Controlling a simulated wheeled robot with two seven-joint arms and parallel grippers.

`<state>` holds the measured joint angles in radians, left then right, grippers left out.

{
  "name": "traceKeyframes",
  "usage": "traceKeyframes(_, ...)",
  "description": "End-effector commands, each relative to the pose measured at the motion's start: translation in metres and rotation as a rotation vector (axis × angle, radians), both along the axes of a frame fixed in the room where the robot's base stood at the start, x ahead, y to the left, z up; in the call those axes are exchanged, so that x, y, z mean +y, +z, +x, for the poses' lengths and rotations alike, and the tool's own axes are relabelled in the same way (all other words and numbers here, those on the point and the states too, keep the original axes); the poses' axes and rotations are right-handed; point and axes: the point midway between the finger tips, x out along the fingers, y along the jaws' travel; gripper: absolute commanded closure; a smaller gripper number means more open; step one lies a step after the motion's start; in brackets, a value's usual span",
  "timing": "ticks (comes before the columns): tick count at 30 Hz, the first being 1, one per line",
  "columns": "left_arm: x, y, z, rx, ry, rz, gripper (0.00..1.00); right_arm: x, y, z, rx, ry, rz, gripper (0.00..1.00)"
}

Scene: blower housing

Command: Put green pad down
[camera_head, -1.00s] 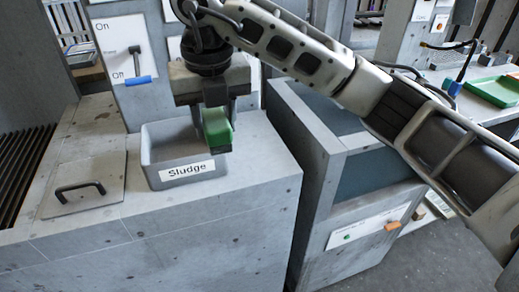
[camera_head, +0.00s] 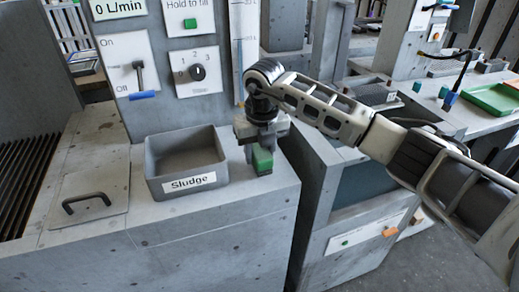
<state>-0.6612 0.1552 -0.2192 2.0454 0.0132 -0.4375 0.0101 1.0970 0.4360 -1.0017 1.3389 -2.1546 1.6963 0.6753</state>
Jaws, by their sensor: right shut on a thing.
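The green pad (camera_head: 262,160) is a small green block with a dark lower edge. My right gripper (camera_head: 261,146) points down and is shut on it, just to the right of the grey bin. The pad is over the right part of the concrete counter top (camera_head: 240,190); I cannot tell whether it touches the surface. The grey bin labelled "Sludge" (camera_head: 187,166) stands on the counter and looks empty. My left gripper is not in view.
A lid with a black handle (camera_head: 85,197) lies left of the bin. Behind stands a panel with an On/Off lever (camera_head: 139,80), a dial (camera_head: 198,73) and a green button (camera_head: 190,23). A green tray (camera_head: 495,98) is on the far right bench. The counter front is clear.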

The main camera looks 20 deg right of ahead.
Motion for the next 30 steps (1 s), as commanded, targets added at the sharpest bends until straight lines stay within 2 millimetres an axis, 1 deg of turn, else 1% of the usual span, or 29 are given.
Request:
traceKeyframes(2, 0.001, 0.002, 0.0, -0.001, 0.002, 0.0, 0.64, 0.0, -0.004, 0.0, -0.002, -0.001, 0.001, 0.8)
traceKeyframes(8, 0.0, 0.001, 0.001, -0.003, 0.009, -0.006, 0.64, 0.0, -0.005, 0.001, -0.003, 0.0, 0.001, 0.8)
traceKeyframes(12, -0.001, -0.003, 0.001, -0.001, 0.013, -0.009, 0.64, 0.0, -0.01, 0.0, -0.003, 0.0, 0.001, 0.8)
traceKeyframes(13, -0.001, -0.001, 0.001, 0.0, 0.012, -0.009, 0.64, 0.0, -0.008, 0.0, -0.003, 0.0, 0.001, 0.54)
traceKeyframes(14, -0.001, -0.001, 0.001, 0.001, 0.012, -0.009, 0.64, 0.0, -0.008, 0.0, -0.003, -0.001, 0.001, 0.45)
traceKeyframes(15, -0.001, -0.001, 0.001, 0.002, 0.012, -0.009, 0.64, 0.0, -0.008, 0.0, -0.002, -0.001, 0.001, 0.4)
traceKeyframes(23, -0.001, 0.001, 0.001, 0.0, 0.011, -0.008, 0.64, 0.0, -0.007, 0.0, -0.003, -0.001, 0.001, 0.4)
traceKeyframes(25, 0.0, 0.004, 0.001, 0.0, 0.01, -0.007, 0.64, 0.0, -0.002, 0.001, -0.003, -0.001, 0.001, 0.4)
traceKeyframes(26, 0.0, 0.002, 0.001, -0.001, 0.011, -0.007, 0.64, 0.0, -0.001, 0.001, -0.004, 0.0, 0.001, 0.4)
traceKeyframes(29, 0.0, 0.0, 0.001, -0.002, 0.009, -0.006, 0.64, 0.0, 0.012, 0.0, -0.006, 0.0, 0.001, 0.4)
traceKeyframes(30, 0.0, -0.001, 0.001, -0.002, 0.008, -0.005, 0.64, 0.0, 0.019, -0.001, -0.008, 0.0, 0.001, 0.4)
